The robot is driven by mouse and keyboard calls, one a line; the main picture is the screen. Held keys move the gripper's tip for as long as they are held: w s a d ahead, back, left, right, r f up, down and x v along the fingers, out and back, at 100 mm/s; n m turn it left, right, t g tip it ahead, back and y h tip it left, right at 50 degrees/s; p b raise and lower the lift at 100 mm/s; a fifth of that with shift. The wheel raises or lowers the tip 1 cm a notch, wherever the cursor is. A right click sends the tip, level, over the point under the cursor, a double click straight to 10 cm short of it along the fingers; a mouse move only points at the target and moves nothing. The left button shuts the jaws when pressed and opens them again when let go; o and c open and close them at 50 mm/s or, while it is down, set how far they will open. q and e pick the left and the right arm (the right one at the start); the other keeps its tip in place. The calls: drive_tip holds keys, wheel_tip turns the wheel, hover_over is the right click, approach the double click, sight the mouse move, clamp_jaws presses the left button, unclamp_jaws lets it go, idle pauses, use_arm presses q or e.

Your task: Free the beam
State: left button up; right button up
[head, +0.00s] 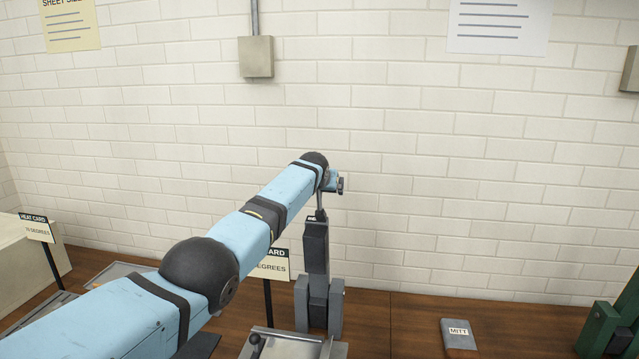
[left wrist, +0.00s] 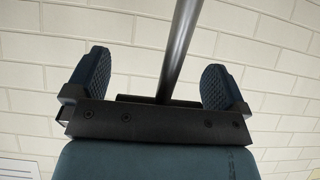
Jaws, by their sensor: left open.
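My left arm reaches in from the left, and my left gripper (head: 338,183) is at its far end, partly hidden by the wrist. The gripper is near the top of a thin metal rod (head: 320,202) on a dark grey upright (head: 316,245) with lighter grey blocks at its foot. In the left wrist view, my left gripper (left wrist: 156,84) is open, and the metal rod (left wrist: 179,45) runs up between its fingers, apart from both pads. I cannot tell which part is the beam. My right gripper is not in view.
A metal tray (head: 328,349) with a black knob sits in front of the upright. A card on a post (head: 276,266) is partly behind my arm. A grey mitt block (head: 458,333) and a cut-off green device (head: 600,329) are to the right. The wooden bench (head: 418,322) between is clear.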

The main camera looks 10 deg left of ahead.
use_arm(q)
drive_tip(key=shift+v, duration=1.15)
drive_tip(key=b+v, duration=0.2)
drive_tip(key=v, duration=0.9)
drive_tip(key=shift+f, duration=0.15)
